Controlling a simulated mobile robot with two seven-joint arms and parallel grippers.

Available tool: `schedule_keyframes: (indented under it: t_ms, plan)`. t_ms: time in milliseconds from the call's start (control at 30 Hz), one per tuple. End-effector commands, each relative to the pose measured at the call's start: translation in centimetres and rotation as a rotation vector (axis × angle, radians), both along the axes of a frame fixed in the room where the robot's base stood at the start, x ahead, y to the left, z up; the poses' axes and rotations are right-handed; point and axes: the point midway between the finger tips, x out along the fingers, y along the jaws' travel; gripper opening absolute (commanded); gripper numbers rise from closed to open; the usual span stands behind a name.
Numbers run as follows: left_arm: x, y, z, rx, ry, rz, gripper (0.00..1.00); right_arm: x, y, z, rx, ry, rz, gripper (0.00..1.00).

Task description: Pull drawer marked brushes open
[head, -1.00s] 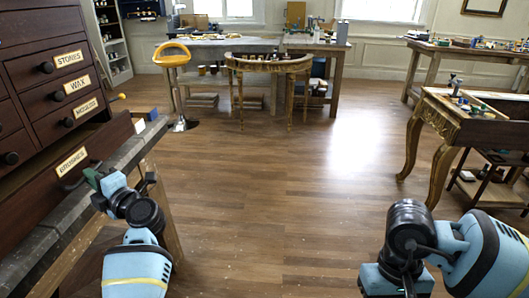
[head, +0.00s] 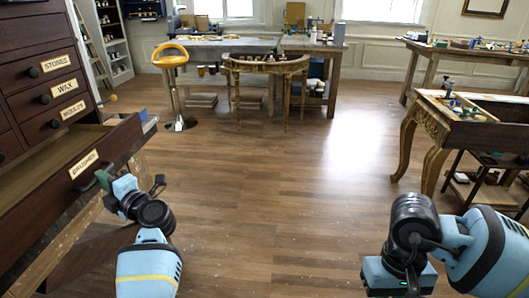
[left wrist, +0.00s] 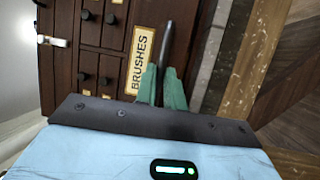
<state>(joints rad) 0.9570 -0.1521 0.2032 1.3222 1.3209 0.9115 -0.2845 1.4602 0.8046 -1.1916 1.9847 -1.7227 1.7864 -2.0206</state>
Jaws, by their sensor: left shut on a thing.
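The brushes drawer (head: 50,208) is the dark wood bottom drawer at the left in the head view. It stands out from the cabinet, with its hollow inside showing behind the front. Its cream label (head: 83,165) reads BRUSHES; the label also shows in the left wrist view (left wrist: 139,60). My left gripper (head: 103,182) is shut on the drawer's dark bar handle (left wrist: 166,42), its green fingers on either side of it. My right gripper (head: 398,275) is at the lower right, away from the drawer; its fingers are hidden.
Closed drawers marked stones (head: 56,62), wax (head: 66,86) and moulds (head: 74,108) sit above. A gilt console (head: 440,125) stands at the right. A yellow stool (head: 170,60) and workbenches stand at the back. The wooden floor (head: 285,190) in the middle is clear.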

Motion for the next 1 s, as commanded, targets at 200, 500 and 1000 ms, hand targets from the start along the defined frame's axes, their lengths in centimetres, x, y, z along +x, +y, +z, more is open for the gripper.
schedule_keyframes:
  t_ms: [200, 500, 1000]
  plan:
    - [0.01, -0.42, 0.11, 0.000, -0.002, -0.001, 0.00, 0.04, 0.01, 0.24, 0.000, -0.003, 0.000, 0.00]
    - [0.00, -0.50, 0.10, 0.000, -0.002, -0.001, 0.00, 0.04, 0.00, 0.26, 0.000, -0.003, 0.000, 0.00]
    - [-0.02, -0.45, 0.06, 0.000, -0.001, 0.000, 0.33, 0.04, 0.00, 0.25, 0.000, -0.003, 0.000, 0.00]
